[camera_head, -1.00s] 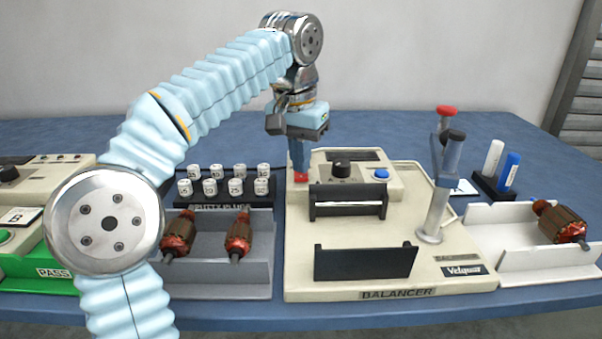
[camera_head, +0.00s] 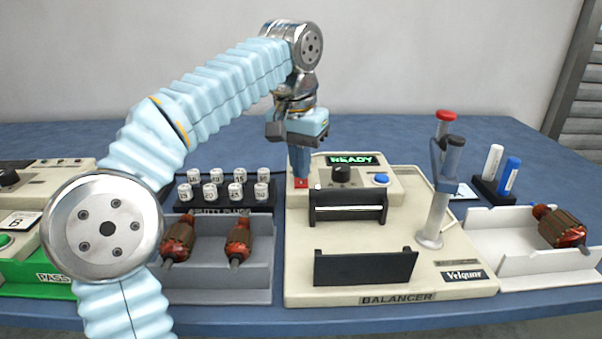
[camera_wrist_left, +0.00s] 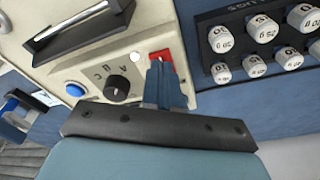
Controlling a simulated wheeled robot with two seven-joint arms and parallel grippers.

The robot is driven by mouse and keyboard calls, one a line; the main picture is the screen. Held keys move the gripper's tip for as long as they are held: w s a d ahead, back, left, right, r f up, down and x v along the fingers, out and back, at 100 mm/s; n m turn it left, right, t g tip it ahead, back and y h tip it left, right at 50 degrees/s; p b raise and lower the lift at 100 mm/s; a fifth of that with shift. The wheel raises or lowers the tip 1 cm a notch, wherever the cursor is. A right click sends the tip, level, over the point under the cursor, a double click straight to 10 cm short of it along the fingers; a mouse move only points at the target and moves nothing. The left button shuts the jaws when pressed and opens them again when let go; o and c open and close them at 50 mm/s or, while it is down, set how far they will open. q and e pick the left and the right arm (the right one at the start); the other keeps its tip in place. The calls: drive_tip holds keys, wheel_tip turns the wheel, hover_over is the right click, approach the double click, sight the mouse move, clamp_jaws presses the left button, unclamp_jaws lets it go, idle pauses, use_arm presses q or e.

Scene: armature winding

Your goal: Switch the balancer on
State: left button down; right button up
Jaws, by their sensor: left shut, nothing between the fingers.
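The balancer (camera_head: 440,272) is a cream machine in the middle of the table. Its display (camera_head: 350,159) is lit and reads READY in green. A red switch (camera_head: 301,183) sits at the left of its control panel, and it also shows in the left wrist view (camera_wrist_left: 163,56). A black knob (camera_head: 341,174) and a blue button (camera_head: 381,179) are to its right. My left gripper (camera_head: 301,176) is shut and empty, pointing down with its fingertips at the red switch, partly hiding it. In the left wrist view the fingertips (camera_wrist_left: 160,63) overlap the switch's edge. My right gripper is not in view.
A rack of white putty plugs (camera_head: 225,196) stands left of the balancer. A grey tray (camera_head: 225,280) with two armatures is in front of it. A white tray (camera_head: 500,225) with one armature and a pen holder (camera_head: 490,192) are at the right. An upright clamp post (camera_head: 437,205) rises from the balancer.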

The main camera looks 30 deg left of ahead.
sight(301, 183)
use_arm(q)
wheel_tip(301, 183, up, 2)
drive_tip(key=shift+r+p, duration=0.1)
drive_tip(key=shift+p, duration=0.65)
drive_tip(key=shift+r, duration=2)
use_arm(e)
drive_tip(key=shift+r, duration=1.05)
